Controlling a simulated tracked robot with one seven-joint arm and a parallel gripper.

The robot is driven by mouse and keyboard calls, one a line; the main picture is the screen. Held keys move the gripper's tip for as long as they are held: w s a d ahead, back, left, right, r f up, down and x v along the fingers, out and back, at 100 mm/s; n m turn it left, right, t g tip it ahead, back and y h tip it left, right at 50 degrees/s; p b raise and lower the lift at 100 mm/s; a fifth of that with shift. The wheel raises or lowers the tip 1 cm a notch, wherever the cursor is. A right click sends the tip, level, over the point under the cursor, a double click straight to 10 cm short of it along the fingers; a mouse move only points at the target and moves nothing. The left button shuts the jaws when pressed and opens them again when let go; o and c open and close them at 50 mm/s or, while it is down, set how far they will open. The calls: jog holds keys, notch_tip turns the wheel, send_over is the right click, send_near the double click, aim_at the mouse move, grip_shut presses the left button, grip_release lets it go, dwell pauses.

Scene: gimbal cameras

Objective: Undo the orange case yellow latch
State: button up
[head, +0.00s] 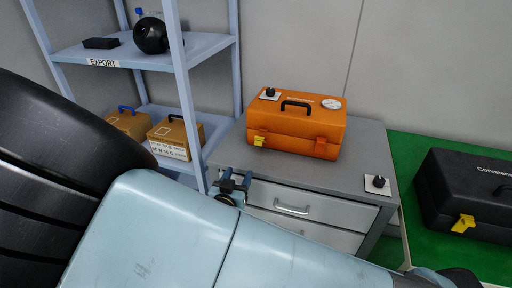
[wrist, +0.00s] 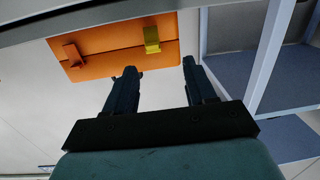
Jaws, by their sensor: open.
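The orange case (head: 295,125) stands closed on top of the grey drawer cabinet (head: 225,152). Its yellow latch (head: 259,141) is on the left of the front face and an orange latch (head: 320,147) is on the right. My gripper (head: 236,181) is in front of the cabinet, below and left of the yellow latch, apart from it. In the wrist view the case is inverted at the top, with the yellow latch (wrist: 152,40) just beyond the open, empty fingers (wrist: 159,66). Whether the latch is fastened is hard to tell.
A black case (head: 465,195) with a yellow latch lies on the green surface at right. A shelf rack (head: 180,60) with boxes stands at left, close to my gripper. Black knobs on pale plates sit on the case (head: 270,94) and cabinet (head: 378,183). Drawer handles (head: 292,209) face front.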

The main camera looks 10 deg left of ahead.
jog(key=d+r+m, duration=0.1)
jog(key=r, duration=0.1)
send_near(258, 143)
jog(key=shift+t+h, duration=0.4)
jog(key=w, duration=0.8)
jog(key=shift+f, duration=0.35)
jog(key=c, duration=0.9)
jog(key=shift+s+f+t, duration=0.25)
jog(key=shift+f+t, duration=0.7)
jog(key=shift+t, duration=0.45)
jog(key=shift+c, duration=0.2)
jog(key=shift+h, duration=0.3)
